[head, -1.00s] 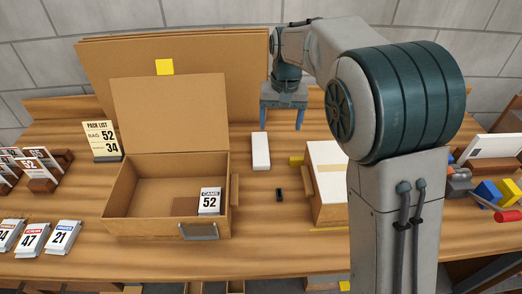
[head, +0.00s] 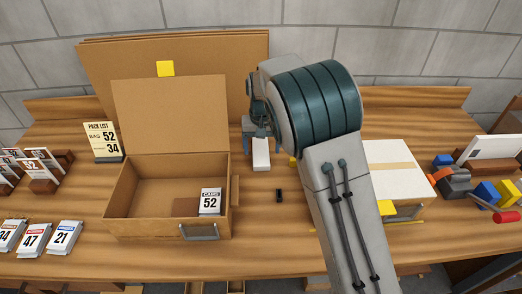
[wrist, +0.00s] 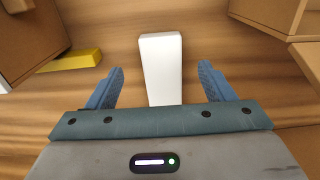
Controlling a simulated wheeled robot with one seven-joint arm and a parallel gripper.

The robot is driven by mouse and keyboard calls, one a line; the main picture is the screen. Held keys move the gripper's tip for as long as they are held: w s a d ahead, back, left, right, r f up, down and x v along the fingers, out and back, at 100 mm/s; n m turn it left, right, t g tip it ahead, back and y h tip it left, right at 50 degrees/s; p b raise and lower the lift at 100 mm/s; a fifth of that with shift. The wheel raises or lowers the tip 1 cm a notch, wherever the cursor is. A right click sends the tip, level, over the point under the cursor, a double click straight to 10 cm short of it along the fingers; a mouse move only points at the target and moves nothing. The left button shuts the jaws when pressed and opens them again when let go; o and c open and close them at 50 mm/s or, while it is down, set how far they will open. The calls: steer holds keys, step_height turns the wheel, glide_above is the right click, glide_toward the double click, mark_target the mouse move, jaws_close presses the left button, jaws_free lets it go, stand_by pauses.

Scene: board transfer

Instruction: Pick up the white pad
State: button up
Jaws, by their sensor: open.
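The white pad (head: 261,154) lies on the wooden table, just right of the open cardboard box. In the wrist view the white pad (wrist: 161,68) shows as a plain upright rectangle in the picture, with its near end between the fingers. My gripper (head: 261,134) is over the far end of the pad in the head view, partly hidden by my arm. In the wrist view my gripper (wrist: 161,83) is open and empty, with one blue finger on each side of the pad and a gap to each. I cannot tell how high the fingers are above the table.
The open cardboard box (head: 118,198) holds a card marked 52 (head: 210,200). A small black object (head: 279,195) lies near the pad. A closed box (head: 385,165) stands right. A pack list sign (head: 103,141) stands left. A yellow block (wrist: 75,60) lies left of the pad in the wrist view.

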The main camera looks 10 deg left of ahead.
mark_target(261, 159)
step_height(261, 159, down, 5)
steer(key=shift+a+p, duration=0.1)
steer(key=shift+p, duration=0.5)
steer(key=c, duration=1)
steer(key=shift+c, duration=0.2)
steer(key=shift+w+r, duration=0.1)
steer(key=shift+r, duration=0.05)
